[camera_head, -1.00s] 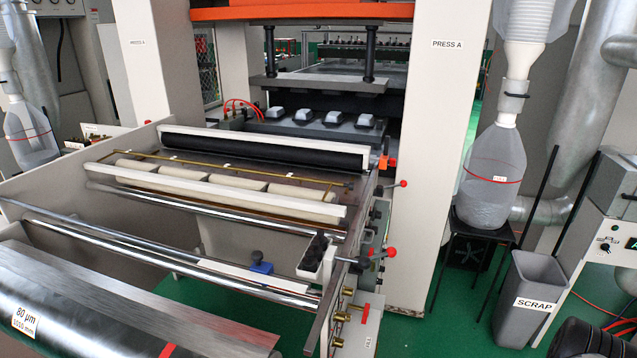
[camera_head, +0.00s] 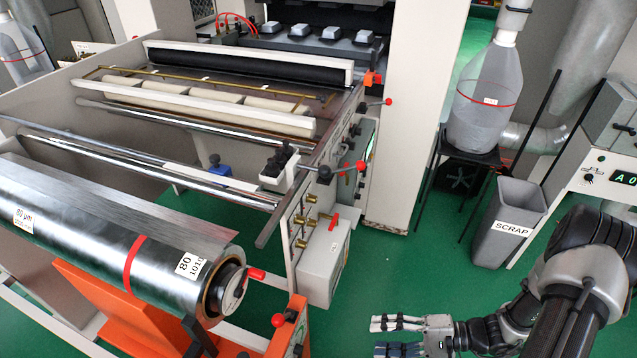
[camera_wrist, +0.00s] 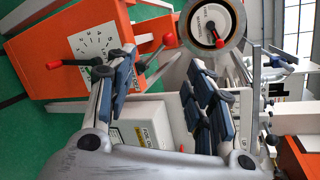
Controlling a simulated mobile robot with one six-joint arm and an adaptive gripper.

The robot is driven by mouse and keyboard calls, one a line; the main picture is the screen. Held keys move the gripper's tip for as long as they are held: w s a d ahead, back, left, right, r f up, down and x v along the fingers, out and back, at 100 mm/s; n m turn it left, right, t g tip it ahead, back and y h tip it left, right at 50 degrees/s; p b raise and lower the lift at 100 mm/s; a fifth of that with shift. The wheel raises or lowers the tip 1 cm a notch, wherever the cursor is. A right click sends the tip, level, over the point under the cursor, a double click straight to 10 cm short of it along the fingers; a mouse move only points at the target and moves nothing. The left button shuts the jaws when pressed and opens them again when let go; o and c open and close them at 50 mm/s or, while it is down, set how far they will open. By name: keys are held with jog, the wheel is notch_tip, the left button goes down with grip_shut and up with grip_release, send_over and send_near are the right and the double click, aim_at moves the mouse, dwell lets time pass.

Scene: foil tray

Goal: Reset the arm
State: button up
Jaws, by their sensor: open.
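My gripper (camera_head: 378,337) is at the bottom of the head view, right of centre. Its two fingers point left, are spread apart and hold nothing. It hangs over the green floor, in front of the machine and right of the foil roll (camera_head: 100,235). My dark arm comes in from the lower right corner. In the wrist view the open fingers of my gripper (camera_wrist: 163,65) have dark blue pads with a clear gap between them. A pale box with a yellow label (camera_wrist: 150,135) shows beyond the gap.
The orange roll stand (camera_head: 130,305) with red-tipped handles is left of my gripper. A grey box (camera_head: 325,268) hangs on the machine side. A grey scrap bin (camera_head: 508,215) stands behind my arm, beside a black stand with a clear bottle (camera_head: 485,110). Green floor (camera_head: 400,275) lies free between.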

jog(key=s+r+n+t+h, duration=0.1)
jog(key=r+h, duration=0.4)
jog(key=r, duration=0.5)
jog(key=s+r+n+t+h, duration=0.1)
jog(key=s+r+n+h, duration=0.3)
jog(key=r, duration=0.6)
jog(key=s+r+n+h, duration=0.2)
jog(key=s+r+h, duration=0.2)
jog(key=r, duration=0.7)
jog(key=shift+s+a+t+h+b, duration=0.15)
jog(key=shift+a+t+h+b, duration=0.25)
jog(key=shift+h, duration=0.4)
